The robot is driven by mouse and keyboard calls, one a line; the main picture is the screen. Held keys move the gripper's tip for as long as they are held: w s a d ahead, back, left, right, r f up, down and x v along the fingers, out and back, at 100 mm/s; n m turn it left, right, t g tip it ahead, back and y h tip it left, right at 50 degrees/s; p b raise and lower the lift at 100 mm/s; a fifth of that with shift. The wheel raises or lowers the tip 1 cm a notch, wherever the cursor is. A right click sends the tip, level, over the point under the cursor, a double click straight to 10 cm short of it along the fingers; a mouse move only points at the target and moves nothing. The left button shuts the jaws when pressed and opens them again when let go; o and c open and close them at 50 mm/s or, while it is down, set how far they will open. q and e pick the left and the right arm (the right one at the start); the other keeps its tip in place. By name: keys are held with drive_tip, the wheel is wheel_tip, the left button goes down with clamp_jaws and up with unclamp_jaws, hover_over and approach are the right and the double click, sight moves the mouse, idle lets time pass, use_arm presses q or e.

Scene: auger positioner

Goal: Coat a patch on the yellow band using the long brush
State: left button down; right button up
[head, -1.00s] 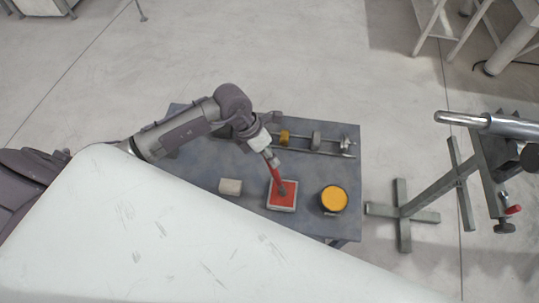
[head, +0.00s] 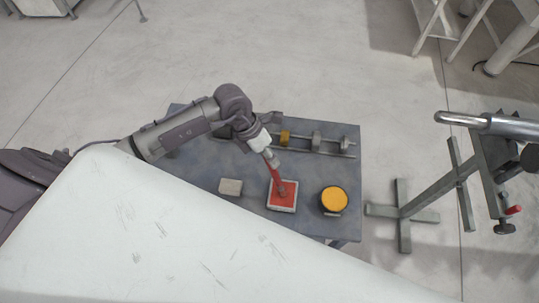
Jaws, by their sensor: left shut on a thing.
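My left gripper (head: 268,147) is shut on the long brush (head: 274,170), which has a red shaft and points down. The brush's dark tip is over the red surface of a square, pale-rimmed tray (head: 282,208). I cannot tell whether the tip touches it. A small yellow band (head: 285,137) shows on a rod fixture (head: 317,142) at the back of the table, just right of the gripper. The brush is apart from this band. My right gripper is not in view.
The grey table (head: 210,160) also holds a pale block (head: 230,187) and a round tin with a yellow-orange top (head: 334,199). A metal stand (head: 430,195) with a bright tube (head: 485,122) stands to the right. A white surface (head: 150,230) covers the lower left.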

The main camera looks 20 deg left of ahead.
use_arm(q)
drive_tip(key=shift+r+p, duration=2.25)
drive_tip(key=shift+r, duration=1.2)
